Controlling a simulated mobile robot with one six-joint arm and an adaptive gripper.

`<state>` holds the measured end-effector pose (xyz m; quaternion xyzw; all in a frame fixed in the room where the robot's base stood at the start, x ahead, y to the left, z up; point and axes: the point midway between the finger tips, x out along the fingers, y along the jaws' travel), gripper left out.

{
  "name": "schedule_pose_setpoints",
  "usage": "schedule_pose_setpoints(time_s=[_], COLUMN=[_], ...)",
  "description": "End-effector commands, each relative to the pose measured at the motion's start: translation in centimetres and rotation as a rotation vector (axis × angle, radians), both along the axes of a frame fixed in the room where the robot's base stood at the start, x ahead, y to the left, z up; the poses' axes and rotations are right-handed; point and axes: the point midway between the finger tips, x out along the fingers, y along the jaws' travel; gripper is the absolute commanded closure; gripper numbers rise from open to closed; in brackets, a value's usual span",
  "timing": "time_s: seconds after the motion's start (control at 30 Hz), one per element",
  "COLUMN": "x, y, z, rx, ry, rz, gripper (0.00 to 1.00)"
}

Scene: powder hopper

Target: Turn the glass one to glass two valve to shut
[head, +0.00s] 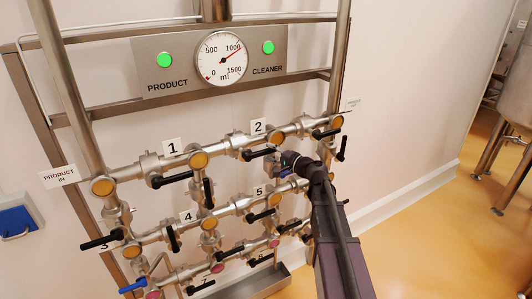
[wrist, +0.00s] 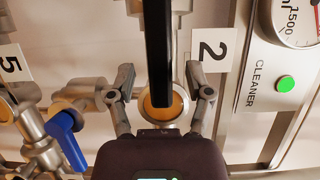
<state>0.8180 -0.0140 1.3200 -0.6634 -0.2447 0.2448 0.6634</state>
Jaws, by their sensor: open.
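The number 2 valve in the top pipe row has a black lever handle (head: 258,153) that points right, roughly along its pipe, toward an amber sight glass (head: 281,138). In the wrist view, this black handle (wrist: 158,45) comes down from the top edge and its end overlaps the amber glass (wrist: 160,108). My gripper (head: 277,157) is at the right end of the handle. In the wrist view, my gripper (wrist: 158,85) is open, one finger on each side of the handle, with clear gaps. The "2" label (wrist: 212,50) is beside the right finger.
A blue handle (wrist: 67,138) sits low left in the wrist view. Other black levers, such as the number 1 valve handle (head: 172,180), and lower pipe rows crowd the frame. A dial gauge (head: 222,60) is above. Open floor (head: 450,240) lies right.

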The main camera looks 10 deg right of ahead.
Motion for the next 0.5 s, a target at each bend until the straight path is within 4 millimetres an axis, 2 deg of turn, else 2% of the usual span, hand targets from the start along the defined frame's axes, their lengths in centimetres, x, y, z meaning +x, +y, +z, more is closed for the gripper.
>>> schedule_pose_setpoints(time_s=[0.13,0.5], x=[0.87,1.06], y=[0.68,0.88], z=[0.0,0.0], rx=[0.0,0.0], ry=[0.0,0.0], rz=[0.0,-0.001], gripper=[0.34,0.34])
